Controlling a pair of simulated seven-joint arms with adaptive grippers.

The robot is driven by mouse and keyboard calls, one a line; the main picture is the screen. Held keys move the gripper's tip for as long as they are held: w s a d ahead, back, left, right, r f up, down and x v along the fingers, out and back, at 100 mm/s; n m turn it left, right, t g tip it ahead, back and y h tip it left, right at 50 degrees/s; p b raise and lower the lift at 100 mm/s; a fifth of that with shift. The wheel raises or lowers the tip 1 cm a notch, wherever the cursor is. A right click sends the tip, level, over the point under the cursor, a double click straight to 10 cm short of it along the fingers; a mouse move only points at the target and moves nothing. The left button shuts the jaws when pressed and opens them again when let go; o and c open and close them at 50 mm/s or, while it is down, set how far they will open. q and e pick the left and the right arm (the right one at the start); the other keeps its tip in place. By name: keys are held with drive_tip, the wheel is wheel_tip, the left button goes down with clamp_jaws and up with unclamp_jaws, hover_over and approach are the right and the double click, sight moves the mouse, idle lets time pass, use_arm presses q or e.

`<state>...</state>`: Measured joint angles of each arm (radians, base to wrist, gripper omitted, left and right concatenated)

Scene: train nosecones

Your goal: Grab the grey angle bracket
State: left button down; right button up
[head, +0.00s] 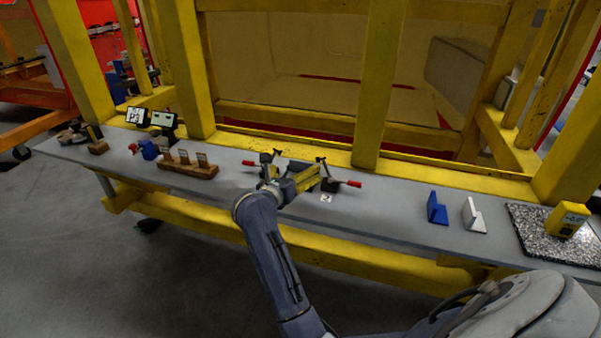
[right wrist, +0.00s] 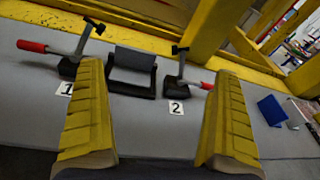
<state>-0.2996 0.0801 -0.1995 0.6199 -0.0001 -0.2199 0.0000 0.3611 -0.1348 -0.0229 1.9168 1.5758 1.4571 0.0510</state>
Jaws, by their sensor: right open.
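A dark grey angle bracket (right wrist: 134,70) stands on the bench between two toggle clamps with red handles in the right wrist view. The left clamp (right wrist: 70,58) is beside label 1 and the right clamp (right wrist: 182,78) beside label 2. My right gripper (right wrist: 157,70) is open, its two yellow ribbed fingers wide apart, with the bracket seen beyond and between them. In the head view my right gripper (head: 298,176) is over the clamp area and largely hides the bracket there. I see no contact with it. My left gripper is not in view.
A blue bracket (head: 436,208) and a white bracket (head: 473,215) stand to the right on the grey bench (head: 385,205). A yellow device (head: 567,220) sits on a speckled slab further right. A wooden block with slots (head: 188,168) is left. Yellow posts rise behind.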

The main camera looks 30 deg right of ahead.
sight(301, 165)
drive_tip(key=w+d+f+y, duration=0.1)
drive_tip(key=w+d+f, duration=0.1)
drive_tip(key=w+d, duration=0.1)
drive_tip(key=w+d+f+m+y, duration=0.1)
drive_tip(key=w+d+f, duration=0.2)
drive_tip(key=w, duration=0.2)
drive_tip(key=w+d+f, duration=0.3)
drive_tip(key=w+d, duration=0.1)
drive_tip(key=shift+m+y, duration=0.3)
drive_tip(key=shift+y, duration=0.1)
drive_tip(key=shift+g, duration=0.3)
drive_tip(key=c, duration=1.3)
